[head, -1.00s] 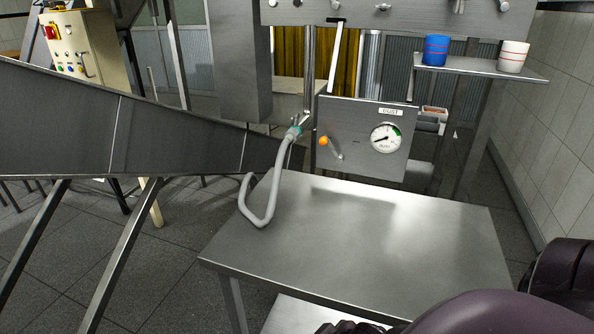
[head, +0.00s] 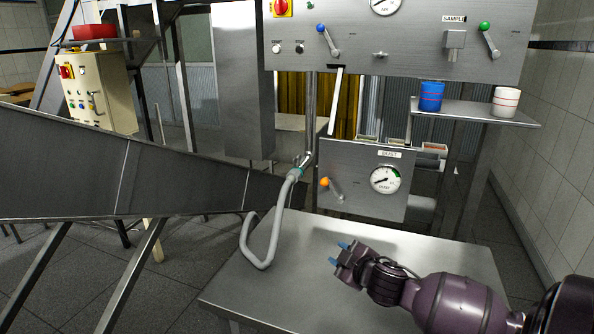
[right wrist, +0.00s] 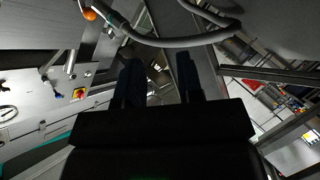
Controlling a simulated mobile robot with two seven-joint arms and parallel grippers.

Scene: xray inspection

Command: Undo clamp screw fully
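My right gripper (head: 339,253) is open and empty, over the table, right of the hose and below the clamp, apart from both. In the right wrist view its two dark fingers (right wrist: 158,85) stand apart, and the hose (right wrist: 185,42) curves beyond their tips. My left gripper is in neither view.
The steel table (head: 260,305) is otherwise bare. Above it are the dust panel (head: 350,200) with a gauge and an orange-knobbed lever (head: 332,188). A sloping steel chute (head: 80,165) fills the left.

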